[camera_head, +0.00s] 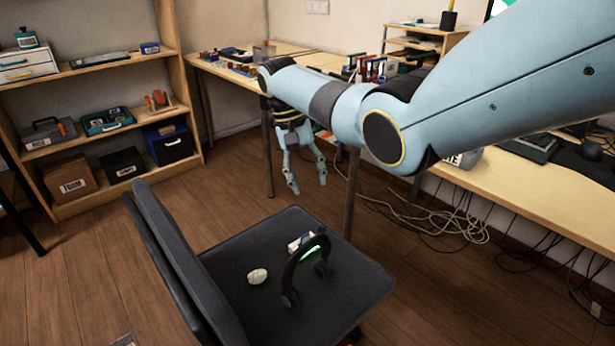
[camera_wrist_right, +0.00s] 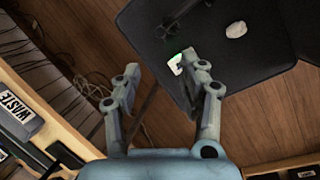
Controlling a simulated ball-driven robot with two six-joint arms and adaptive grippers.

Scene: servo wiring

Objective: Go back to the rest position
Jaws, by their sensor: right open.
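My right gripper (camera_head: 308,190) hangs in the air with its fingers pointing down, past the far edge of the black chair seat (camera_head: 345,285). It is open and empty; in the right wrist view the two fingers (camera_wrist_right: 168,85) stand apart with nothing between them. My right arm reaches in from the upper right, over the desk. My left gripper does not show in either view.
A black headset (camera_head: 288,280), a white mouse (camera_head: 257,276) and a small white item (camera_head: 298,242) lie on the seat. The desk (camera_head: 545,185) runs along the right, with cables (camera_head: 440,225) below. A shelf unit (camera_head: 185,95) stands left. Floor between is clear.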

